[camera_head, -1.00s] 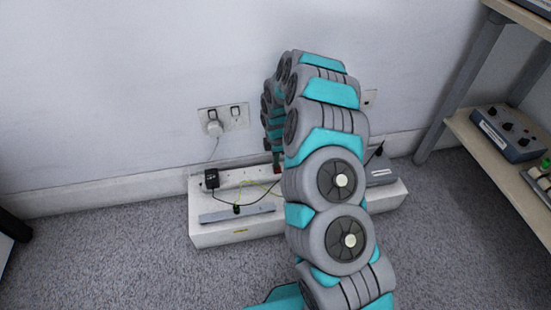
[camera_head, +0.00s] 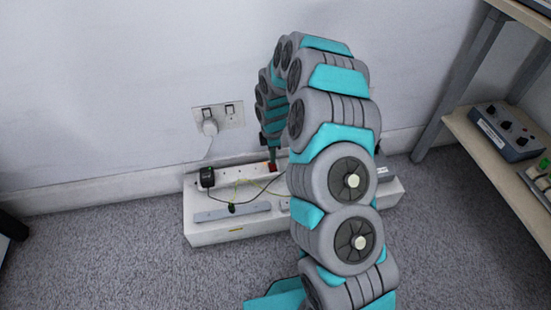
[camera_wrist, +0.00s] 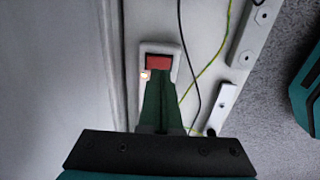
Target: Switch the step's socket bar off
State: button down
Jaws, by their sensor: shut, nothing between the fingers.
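The white socket bar (camera_head: 235,173) lies along the back of the white step (camera_head: 215,232) by the wall. Its red rocker switch (camera_head: 272,168) is beside my gripper tip (camera_head: 273,157). In the wrist view the red switch (camera_wrist: 158,62) sits in a pale surround, with a small lit lamp (camera_wrist: 144,75) beside it. My gripper's green fingers (camera_wrist: 160,88) are shut and empty, their tips at the switch's near edge. I cannot tell whether they touch it. The rocker's tilt is unclear. My arm hides the bar's right part.
A black plug (camera_head: 207,177) with a dark cable is in the bar's left end. A grey strip (camera_head: 232,212) lies on the step's front. A wall socket (camera_head: 229,113) holds a white plug. A shelf with a grey control box (camera_head: 506,130) stands at right.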

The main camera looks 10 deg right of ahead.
notch_tip(320, 180, up, 11)
jog(key=w, duration=0.1)
jog(key=shift+p, duration=0.35)
jog(key=shift+f, duration=0.1)
